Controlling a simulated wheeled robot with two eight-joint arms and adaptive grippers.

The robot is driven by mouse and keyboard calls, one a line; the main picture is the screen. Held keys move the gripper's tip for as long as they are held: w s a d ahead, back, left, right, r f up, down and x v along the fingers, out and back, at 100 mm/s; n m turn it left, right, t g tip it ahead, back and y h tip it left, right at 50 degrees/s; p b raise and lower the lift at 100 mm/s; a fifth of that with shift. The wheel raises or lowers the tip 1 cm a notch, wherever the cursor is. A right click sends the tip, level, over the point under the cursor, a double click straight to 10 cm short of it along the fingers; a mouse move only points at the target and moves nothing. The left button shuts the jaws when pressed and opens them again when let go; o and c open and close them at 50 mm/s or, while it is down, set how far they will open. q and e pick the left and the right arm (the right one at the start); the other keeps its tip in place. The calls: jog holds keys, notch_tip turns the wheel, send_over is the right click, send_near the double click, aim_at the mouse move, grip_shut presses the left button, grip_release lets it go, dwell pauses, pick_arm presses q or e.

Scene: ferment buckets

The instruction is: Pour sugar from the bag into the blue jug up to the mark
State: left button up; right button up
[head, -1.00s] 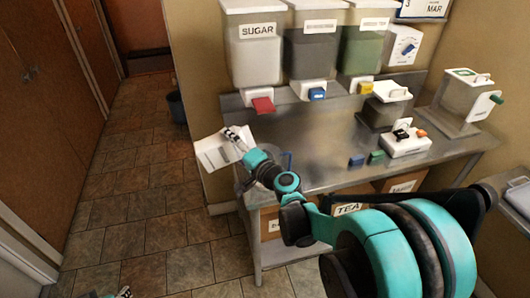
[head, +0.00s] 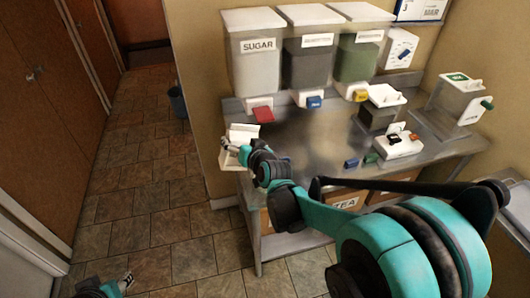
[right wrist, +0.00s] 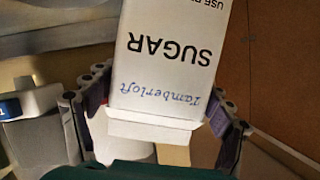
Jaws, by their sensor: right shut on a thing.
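The white sugar bag (head: 241,134) is at the left end of the metal table in the head view, close to upright. My right gripper (head: 230,147) is shut on it. In the right wrist view the bag (right wrist: 165,70) fills the middle, its SUGAR label upside down, between the two fingers of my right gripper (right wrist: 155,125). I cannot make out the blue jug clearly; my right arm covers part of the table's left end. My left gripper (head: 124,282) is at the bottom left edge, small, its opening unclear.
A SUGAR dispenser (head: 253,62) with a red tap stands at the back, beside two more dispensers. A scale-like white device (head: 398,146), small blue block (head: 351,163) and green block (head: 371,157) are on the metal table (head: 310,140). A bin (head: 177,102) stands on the floor left.

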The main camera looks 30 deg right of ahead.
aim_at(238, 142)
notch_tip(238, 142, up, 3)
jog(key=shift+d+f+n+p, duration=0.2)
jog(key=shift+n+p, duration=0.1)
jog(key=shift+p, duration=0.3)
jog(key=shift+s, duration=0.1)
jog(key=shift+f, duration=0.25)
jog(key=shift+s+a+r+n+h+p, duration=0.35)
jog(key=shift+s+a+p, duration=0.15)
jog(key=shift+s, duration=0.25)
jog(key=shift+s+a+r+n+h+p, duration=0.35)
jog(key=shift+s+a, duration=0.1)
jog(key=shift+s, duration=0.3)
jog(key=shift+s+a+r+n, duration=0.1)
jog(key=shift+s+a+n, duration=0.2)
jog(key=shift+s, duration=0.35)
pick_arm(q)
notch_tip(238, 142, up, 4)
jog(key=shift+r, duration=0.25)
